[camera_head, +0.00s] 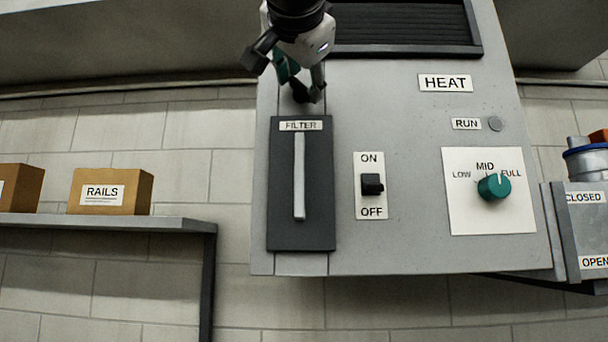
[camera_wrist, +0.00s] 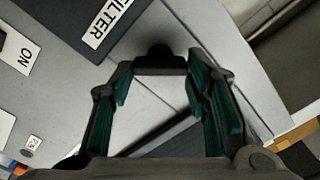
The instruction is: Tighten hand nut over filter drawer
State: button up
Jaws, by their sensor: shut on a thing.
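The filter drawer (camera_head: 285,200) is a dark upright panel labelled FILTER on the grey cabinet, with a pale vertical handle (camera_head: 299,185). Its labelled corner also shows in the wrist view (camera_wrist: 72,28). My gripper (camera_head: 307,90) is just above the drawer's top edge, against the cabinet face. In the wrist view, its green-padded fingers (camera_wrist: 160,78) are shut on a black hand nut (camera_wrist: 160,57), one finger on each side. The nut is mostly hidden by the fingers in the head view. I cannot tell how tight it is.
Right of the drawer are an ON/OFF switch (camera_head: 372,185), a green dial (camera_head: 494,187) and a RUN button (camera_head: 495,124). A dark louvred grille (camera_head: 405,25) is above. A shelf (camera_head: 100,222) with RAILS boxes (camera_head: 110,192) stands left. A CLOSED/OPEN unit (camera_head: 585,230) is far right.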

jog(key=m+b, duration=0.1)
jog(key=m, duration=0.3)
jog(key=shift+d+f+m, duration=0.1)
jog(key=shift+m, duration=0.2)
jog(key=m, duration=0.4)
jog(key=shift+b, duration=0.4)
jog(key=o, duration=1.2)
jog(key=shift+c, duration=0.2)
jog(key=s, duration=1.2)
jog(key=shift+a, duration=0.2)
